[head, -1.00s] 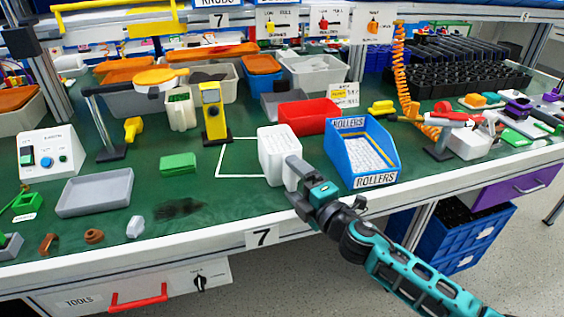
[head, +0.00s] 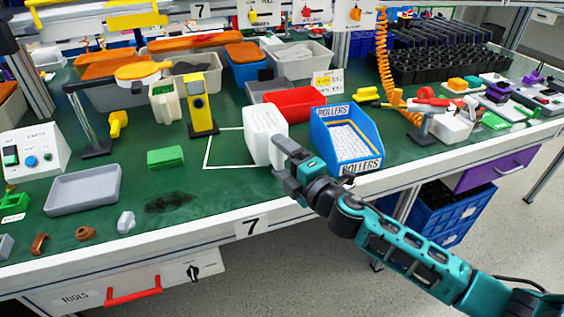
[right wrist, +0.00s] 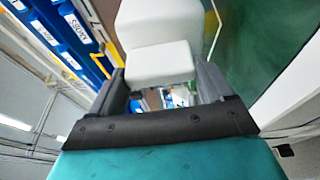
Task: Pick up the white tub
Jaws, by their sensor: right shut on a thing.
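The white tub (head: 261,134) stands out at the middle of the head view, over the right part of a white outline on the green bench top. It looks slightly tilted. My right gripper (head: 287,165) is at its near right side, shut on it. In the right wrist view the white tub (right wrist: 160,60) sits between the two fingers (right wrist: 165,88). The head view does not clearly show whether its base touches the bench. My left gripper is not in view.
A blue rollers box (head: 338,157) stands close on the right of the tub, and a red bin (head: 297,104) is behind it. A yellow device (head: 201,108) and a green block (head: 166,157) are to the left. The bench's front edge (head: 200,238) runs below my arm.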

